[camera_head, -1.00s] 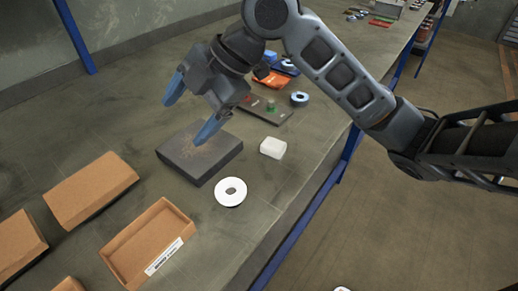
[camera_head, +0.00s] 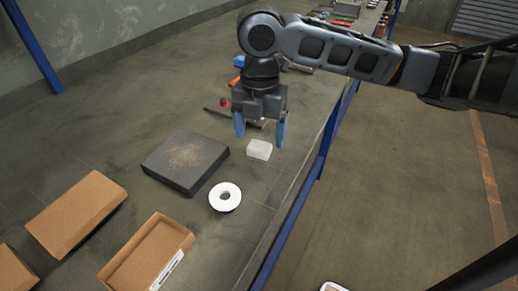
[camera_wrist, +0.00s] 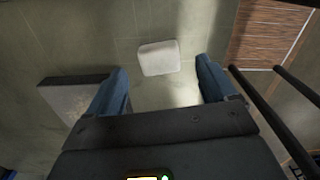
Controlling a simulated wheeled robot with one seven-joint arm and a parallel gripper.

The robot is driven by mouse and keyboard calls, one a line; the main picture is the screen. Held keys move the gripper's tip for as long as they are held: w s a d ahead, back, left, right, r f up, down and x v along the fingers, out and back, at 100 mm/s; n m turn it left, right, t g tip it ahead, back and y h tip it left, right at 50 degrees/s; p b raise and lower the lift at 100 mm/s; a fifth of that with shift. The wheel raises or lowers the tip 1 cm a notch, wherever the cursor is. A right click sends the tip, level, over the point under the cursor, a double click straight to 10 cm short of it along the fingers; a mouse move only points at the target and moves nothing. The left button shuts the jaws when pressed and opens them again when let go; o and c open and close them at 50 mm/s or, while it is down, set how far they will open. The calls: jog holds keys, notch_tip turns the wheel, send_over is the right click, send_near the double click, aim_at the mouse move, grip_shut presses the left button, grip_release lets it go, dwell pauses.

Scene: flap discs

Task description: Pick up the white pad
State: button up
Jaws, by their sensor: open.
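The white pad (camera_head: 259,149) is a small, rounded white block lying flat on the workbench (camera_head: 120,110). In the wrist view the white pad (camera_wrist: 159,58) shows ahead of and between my fingertips. My gripper (camera_head: 260,132) is open and empty, pointing down above the pad and slightly behind it. In the wrist view my gripper (camera_wrist: 163,85) has its two blue fingers spread wider than the pad. The fingers appear apart from the pad.
A dark grey block (camera_head: 185,162) lies left of the pad, and a white disc (camera_head: 225,197) lies in front of it. Brown cardboard boxes (camera_head: 77,212) lie at the lower left. Tools and small items lie behind my gripper. The bench edge is close on the right.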

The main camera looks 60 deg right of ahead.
jog(key=shift+f, duration=1.45)
jog(key=shift+c, duration=0.2)
jog(key=c, duration=1.1)
jog(key=shift+r, duration=0.15)
notch_tip(320, 180, up, 4)
jog(key=shift+d+r, duration=0.1)
jog(key=s+d+r, duration=0.2)
jog(key=d, duration=0.1)
jog(key=s+d+r+b, duration=0.1)
jog(key=d+r, duration=0.1)
jog(key=d, duration=0.1)
jog(key=s+d+r, duration=0.2)
jog(key=d, duration=0.2)
jog(key=shift+s+r, duration=0.3)
